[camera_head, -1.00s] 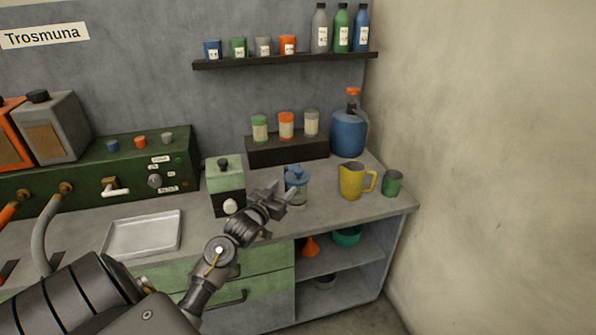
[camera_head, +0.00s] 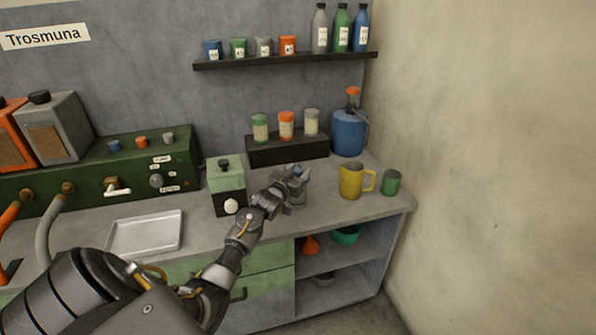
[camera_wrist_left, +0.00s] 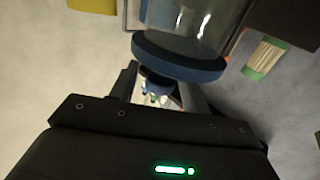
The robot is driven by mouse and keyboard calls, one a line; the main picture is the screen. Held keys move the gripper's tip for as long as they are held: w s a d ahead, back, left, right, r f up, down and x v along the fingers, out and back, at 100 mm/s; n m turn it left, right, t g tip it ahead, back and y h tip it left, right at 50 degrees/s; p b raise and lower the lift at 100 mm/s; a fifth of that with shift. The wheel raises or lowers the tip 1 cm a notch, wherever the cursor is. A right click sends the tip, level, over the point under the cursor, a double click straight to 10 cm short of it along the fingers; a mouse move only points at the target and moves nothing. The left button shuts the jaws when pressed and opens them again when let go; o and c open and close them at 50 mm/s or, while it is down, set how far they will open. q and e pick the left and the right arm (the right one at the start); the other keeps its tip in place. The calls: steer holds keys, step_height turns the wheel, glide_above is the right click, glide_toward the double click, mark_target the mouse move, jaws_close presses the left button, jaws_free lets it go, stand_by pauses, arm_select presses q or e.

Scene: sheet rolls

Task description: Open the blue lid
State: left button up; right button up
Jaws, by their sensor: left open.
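The clear jar (camera_head: 302,196) stands on the counter, mostly hidden behind my left gripper (camera_head: 293,180) in the head view. A bit of its blue lid (camera_head: 302,171) shows beside the fingers. In the left wrist view the jar appears upside down: the glass body (camera_wrist_left: 195,22) is at the top and the blue lid (camera_wrist_left: 178,57) is below it. The lid's small knob (camera_wrist_left: 156,82) sits between the open fingers of my left gripper (camera_wrist_left: 163,92). Whether the fingers touch it I cannot tell. My right gripper is not in view.
A green and black device (camera_head: 226,188) with a white knob stands left of the jar. A yellow jug (camera_head: 351,181) and a green cup (camera_head: 391,183) stand to the right. Behind are a dark rack (camera_head: 288,149) with several shakers and a blue jug (camera_head: 347,132). A metal tray (camera_head: 145,234) lies left.

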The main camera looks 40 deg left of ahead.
arm_select(q)
jaws_close()
stand_by(0.3)
steer(key=shift+w, duration=0.1)
